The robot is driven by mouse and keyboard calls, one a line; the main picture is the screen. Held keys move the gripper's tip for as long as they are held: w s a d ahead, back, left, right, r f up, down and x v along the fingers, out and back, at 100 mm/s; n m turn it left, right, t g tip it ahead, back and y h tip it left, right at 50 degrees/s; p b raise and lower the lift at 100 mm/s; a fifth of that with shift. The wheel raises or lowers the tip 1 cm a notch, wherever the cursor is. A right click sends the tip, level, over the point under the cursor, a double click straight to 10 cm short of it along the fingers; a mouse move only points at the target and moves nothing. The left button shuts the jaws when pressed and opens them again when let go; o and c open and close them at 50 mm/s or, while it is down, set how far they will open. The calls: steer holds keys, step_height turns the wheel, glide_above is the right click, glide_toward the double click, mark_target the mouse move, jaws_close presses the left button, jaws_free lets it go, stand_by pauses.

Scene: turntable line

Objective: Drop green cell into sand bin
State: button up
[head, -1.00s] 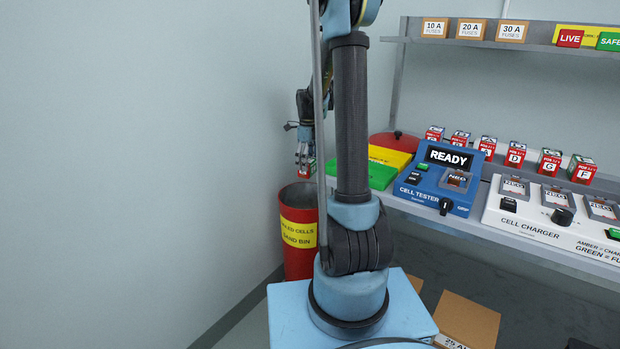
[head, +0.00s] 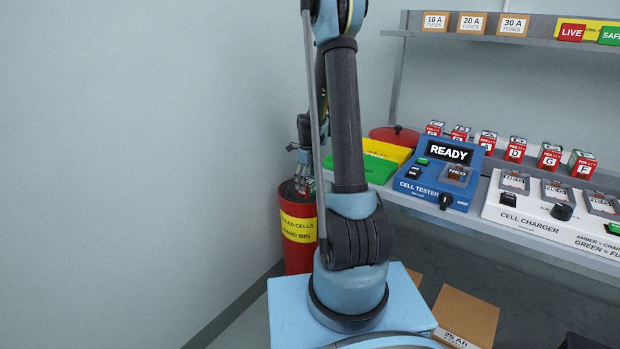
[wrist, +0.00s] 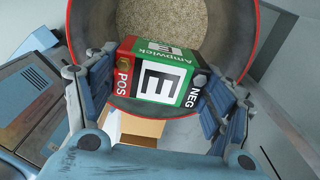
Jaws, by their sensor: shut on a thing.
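The green cell (wrist: 160,75) is a box with green, white and red faces, marked E, POS and NEG. My gripper (wrist: 158,88) is shut on it in the wrist view, one finger at each side. The red sand bin (wrist: 257,30) lies beyond the cell, with pale sand (wrist: 165,18) inside; the cell overlaps its rim in this view. In the head view the bin (head: 299,262) has a yellow label and stands on the floor left of my arm. My gripper (head: 303,186) is over its mouth there, and the cell is mostly hidden.
The shelf holds the blue cell tester (head: 440,175) reading READY, a white cell charger (head: 545,215) and a row of lettered cells. Green and yellow trays (head: 385,153) sit near the bin. Cardboard boxes (head: 466,315) lie on the floor. A wall is on the left.

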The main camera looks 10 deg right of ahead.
mark_target(309, 180)
steer(key=shift+f, duration=0.55)
steer(key=o, duration=1.6)
steer(key=shift+r, duration=0.1)
step_height(309, 180, up, 12)
steer(key=shift+f, duration=0.1)
